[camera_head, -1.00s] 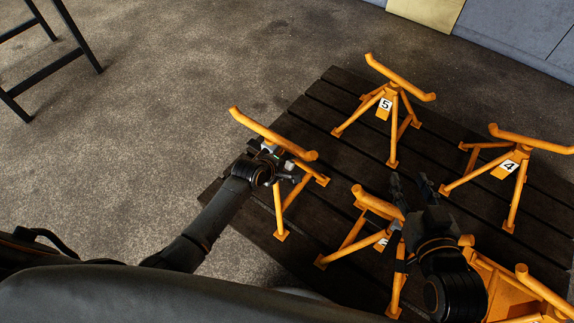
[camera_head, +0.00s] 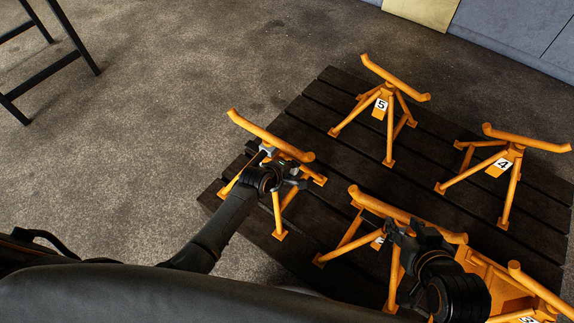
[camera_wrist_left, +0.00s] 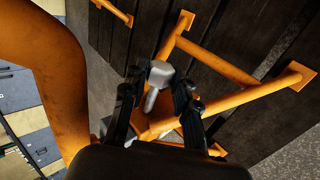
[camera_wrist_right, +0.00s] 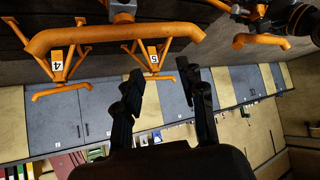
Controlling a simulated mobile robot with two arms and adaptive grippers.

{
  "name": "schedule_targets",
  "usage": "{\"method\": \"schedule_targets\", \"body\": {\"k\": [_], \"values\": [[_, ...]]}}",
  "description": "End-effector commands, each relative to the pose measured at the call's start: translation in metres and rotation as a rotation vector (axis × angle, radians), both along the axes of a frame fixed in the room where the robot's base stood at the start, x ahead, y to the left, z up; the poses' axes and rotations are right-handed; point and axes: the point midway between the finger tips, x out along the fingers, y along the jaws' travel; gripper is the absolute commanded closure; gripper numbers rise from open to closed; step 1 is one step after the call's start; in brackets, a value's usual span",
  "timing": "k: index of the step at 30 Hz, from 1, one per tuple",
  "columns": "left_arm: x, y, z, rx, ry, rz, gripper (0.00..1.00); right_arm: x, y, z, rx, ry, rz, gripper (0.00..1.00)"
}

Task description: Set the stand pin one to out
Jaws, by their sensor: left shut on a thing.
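My left gripper (camera_head: 280,180) is at the left orange stand (camera_head: 270,135), under its long top bar. In the left wrist view, a grey pin (camera_wrist_left: 160,72) with a thick head sits between the fingers (camera_wrist_left: 158,90), which are shut on it. The stand's legs (camera_wrist_left: 225,65) show behind it. The stand's number is hidden, and I cannot tell how far the pin is in. My right gripper (camera_head: 398,236) is by the front middle stand (camera_head: 345,240). Its fingers are apart and empty in the right wrist view (camera_wrist_right: 162,92).
Stands numbered 5 (camera_head: 390,110) and 4 (camera_head: 505,165) stand further back on a dark slatted platform (camera_head: 330,150). Another orange stand (camera_head: 500,280) is at the front right. A black-legged frame (camera_head: 50,65) is at the far left. The concrete floor (camera_head: 150,130) is clear.

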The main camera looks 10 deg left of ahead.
Motion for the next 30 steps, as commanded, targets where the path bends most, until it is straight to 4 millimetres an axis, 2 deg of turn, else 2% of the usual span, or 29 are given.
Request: {"method": "schedule_targets", "body": {"k": [3, 6, 16, 17, 20, 30], "values": [[-0.003, -0.006, 0.001, -0.001, 0.003, -0.001, 1.0, -0.015, -0.006, -0.009, -0.019, 0.089, -0.007, 0.6], [-0.004, -0.009, 0.0, -0.002, 0.003, -0.001, 1.0, -0.022, -0.008, -0.014, -0.028, 0.127, -0.009, 0.6], [-0.006, -0.012, -0.001, -0.004, 0.005, -0.004, 1.0, -0.024, -0.009, -0.016, -0.03, 0.139, -0.011, 0.6], [-0.006, -0.012, -0.001, -0.004, 0.006, -0.005, 0.67, -0.024, -0.009, -0.016, -0.03, 0.139, -0.011, 0.6], [-0.005, -0.011, -0.001, -0.004, 0.005, -0.004, 0.48, -0.024, -0.009, -0.016, -0.03, 0.139, -0.011, 0.6], [-0.005, -0.009, 0.0, -0.002, 0.002, -0.002, 0.48, -0.024, -0.009, -0.016, -0.03, 0.137, -0.011, 0.6]]}}
